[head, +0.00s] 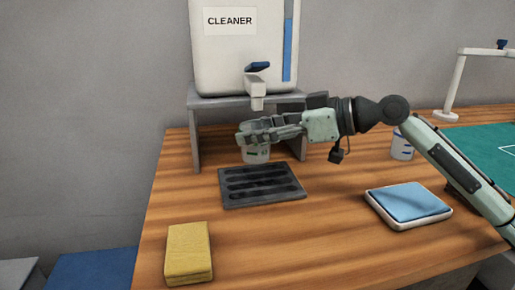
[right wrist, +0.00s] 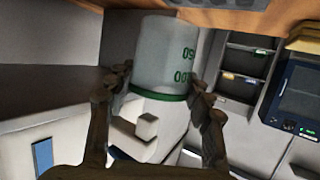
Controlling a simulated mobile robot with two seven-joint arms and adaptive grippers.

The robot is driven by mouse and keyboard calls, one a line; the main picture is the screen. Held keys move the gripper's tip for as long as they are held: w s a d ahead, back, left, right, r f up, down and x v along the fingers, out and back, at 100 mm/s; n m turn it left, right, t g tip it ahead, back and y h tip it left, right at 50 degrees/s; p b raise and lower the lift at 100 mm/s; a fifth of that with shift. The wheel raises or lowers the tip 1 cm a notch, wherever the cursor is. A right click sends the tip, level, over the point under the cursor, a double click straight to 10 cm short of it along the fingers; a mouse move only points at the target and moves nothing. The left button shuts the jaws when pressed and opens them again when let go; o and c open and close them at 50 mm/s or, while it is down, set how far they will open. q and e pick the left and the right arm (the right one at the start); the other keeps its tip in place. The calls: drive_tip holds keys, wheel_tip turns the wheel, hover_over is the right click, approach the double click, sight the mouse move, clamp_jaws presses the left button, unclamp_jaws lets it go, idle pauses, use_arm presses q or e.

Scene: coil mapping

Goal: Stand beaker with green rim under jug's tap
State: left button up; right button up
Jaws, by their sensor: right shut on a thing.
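The white jug labelled CLEANER (head: 238,45) stands on a grey stand (head: 193,135). Its tap (head: 257,95), with a blue lever, points down at the front. My right gripper (head: 245,135) is shut on the beaker (head: 256,155), just below the tap. In the right wrist view the fingers (right wrist: 160,100) sit on both sides of the beaker (right wrist: 165,55), near its green rim (right wrist: 158,97). In the head view the gripper hides the rim. The beaker shows over the back of the dark drip tray (head: 262,202); whether it touches is unclear. My left gripper is not in view.
A yellow sponge (head: 189,252) lies at the front left. A blue-topped white pad (head: 408,203) lies at the right. Another beaker with blue marks (head: 401,150) stands behind my right arm. A green mat (head: 490,145) lies at the far right. The front middle of the table is clear.

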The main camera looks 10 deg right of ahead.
sight(257, 149)
drive_tip(key=shift+w+f, duration=0.2)
drive_tip(key=shift+f, duration=0.3)
wheel_tip(257, 149, down, 3)
drive_tip(key=shift+f, duration=0.15)
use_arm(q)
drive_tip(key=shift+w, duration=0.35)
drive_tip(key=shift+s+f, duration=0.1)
use_arm(e)
drive_tip(key=shift+f, duration=0.15)
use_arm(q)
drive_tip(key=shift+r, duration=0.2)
use_arm(e)
drive_tip(key=o, duration=1.1)
drive_tip(key=shift+c, duration=0.2)
